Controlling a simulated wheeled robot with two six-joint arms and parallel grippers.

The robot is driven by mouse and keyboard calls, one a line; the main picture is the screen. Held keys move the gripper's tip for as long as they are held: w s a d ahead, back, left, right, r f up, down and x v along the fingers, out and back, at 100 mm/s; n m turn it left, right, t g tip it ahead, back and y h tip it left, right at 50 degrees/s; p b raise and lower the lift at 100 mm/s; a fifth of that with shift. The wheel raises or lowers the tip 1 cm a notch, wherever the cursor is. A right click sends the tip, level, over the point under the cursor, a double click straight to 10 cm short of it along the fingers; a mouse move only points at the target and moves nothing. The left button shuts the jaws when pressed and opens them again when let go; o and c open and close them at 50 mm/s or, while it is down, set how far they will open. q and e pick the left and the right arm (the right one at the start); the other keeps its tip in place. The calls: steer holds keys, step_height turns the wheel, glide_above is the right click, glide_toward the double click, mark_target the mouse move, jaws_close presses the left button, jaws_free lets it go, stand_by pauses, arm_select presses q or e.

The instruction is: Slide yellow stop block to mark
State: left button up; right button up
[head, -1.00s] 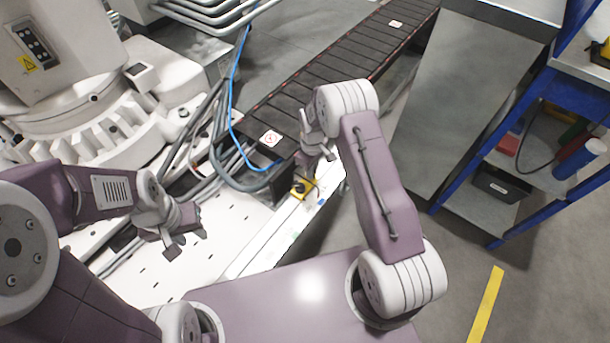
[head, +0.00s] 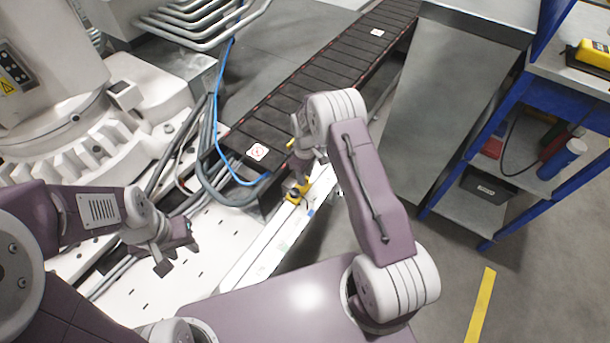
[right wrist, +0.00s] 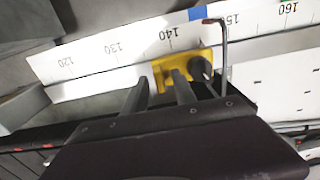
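The yellow stop block (head: 297,190) sits on the pale rail beside the conveyor's near end. In the right wrist view the block (right wrist: 206,54) has a dark knob (right wrist: 199,68) and lies along a ruler strip (right wrist: 92,52), near the 140 figure. A blue mark (right wrist: 201,13) is on the strip near 150. My right gripper (head: 298,178) is at the block. In the wrist view its fingers (right wrist: 160,84) are apart, one left of the block and one overlapping it; I cannot tell whether they touch it. My left gripper (head: 180,255) is open and empty over the white plate.
A thin bent rod (right wrist: 223,50) stands just right of the block. The dark conveyor (head: 290,105) runs to the back. A blue-framed bench (head: 510,120) stands at right. A blue cable and grey hoses lie left of the rail.

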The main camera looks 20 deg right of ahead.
step_height(320, 180, up, 9)
steer(key=p, duration=0.3)
steer(key=shift+f, duration=0.15)
step_height(320, 180, up, 10)
steer(key=t, duration=0.2)
steer(key=s+a+r+m, duration=0.1)
steer(key=s+r, duration=0.4)
steer(key=s, duration=0.1)
steer(key=s+f+m, duration=0.3)
steer(key=s+m, duration=0.4)
steer(key=s, duration=0.9)
step_height(320, 180, up, 26)
steer(key=p, duration=2.5)
steer(key=shift+f+g+p, duration=0.2)
steer(key=shift+g+p, duration=0.1)
steer(key=shift+g, duration=0.1)
